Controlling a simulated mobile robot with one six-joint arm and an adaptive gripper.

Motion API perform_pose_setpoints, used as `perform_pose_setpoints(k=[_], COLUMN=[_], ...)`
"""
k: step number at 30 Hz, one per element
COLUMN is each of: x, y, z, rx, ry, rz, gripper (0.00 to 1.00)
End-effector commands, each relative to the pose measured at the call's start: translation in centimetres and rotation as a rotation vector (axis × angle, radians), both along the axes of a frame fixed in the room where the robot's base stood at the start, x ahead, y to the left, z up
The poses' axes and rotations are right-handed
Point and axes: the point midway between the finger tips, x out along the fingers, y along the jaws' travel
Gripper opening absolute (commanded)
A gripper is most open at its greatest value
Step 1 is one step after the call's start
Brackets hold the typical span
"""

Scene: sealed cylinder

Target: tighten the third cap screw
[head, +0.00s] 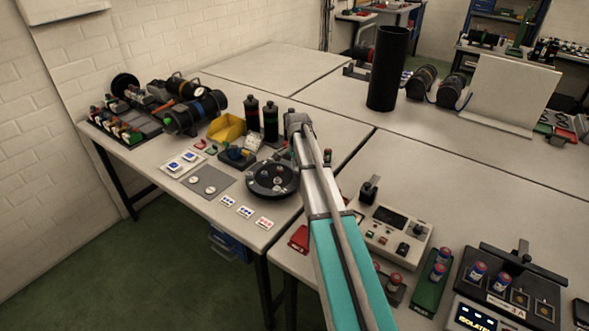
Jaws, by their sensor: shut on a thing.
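A round black flanged part (272,179) lies flat near the front edge of the left table, with small light and dark spots on its top. It may be the cylinder's end, but single cap screws are too small to tell apart, so I cannot say which is the third or how it sits. My arm reaches up from the bottom of the head view, just right of this part, and covers its right side. The fingers of my gripper do not show; the arm hides what lies behind it. No screw or tool in the grip can be seen.
A yellow bin (227,128) and two dark bottles (262,119) stand behind the round part. A grey plate (208,182) and small cards (245,211) lie left. A tall black tube (388,70) stands at the back. A control box (391,232) is right of my arm.

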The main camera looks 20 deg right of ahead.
Motion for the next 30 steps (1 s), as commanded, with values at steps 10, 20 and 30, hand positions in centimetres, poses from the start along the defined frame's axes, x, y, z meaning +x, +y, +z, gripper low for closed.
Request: perform_pose_setpoints(k=[10, 20, 30], x=[-0.04, -0.01, 0.01], y=[-0.11, -0.04, -0.01], z=[0.07, 0.02, 0.19], rx=[-0.002, -0.001, 0.000], ry=[0.000, 0.000, 0.000], rz=[0.000, 0.002, 0.002], gripper=[0.57, 0.73, 0.73])
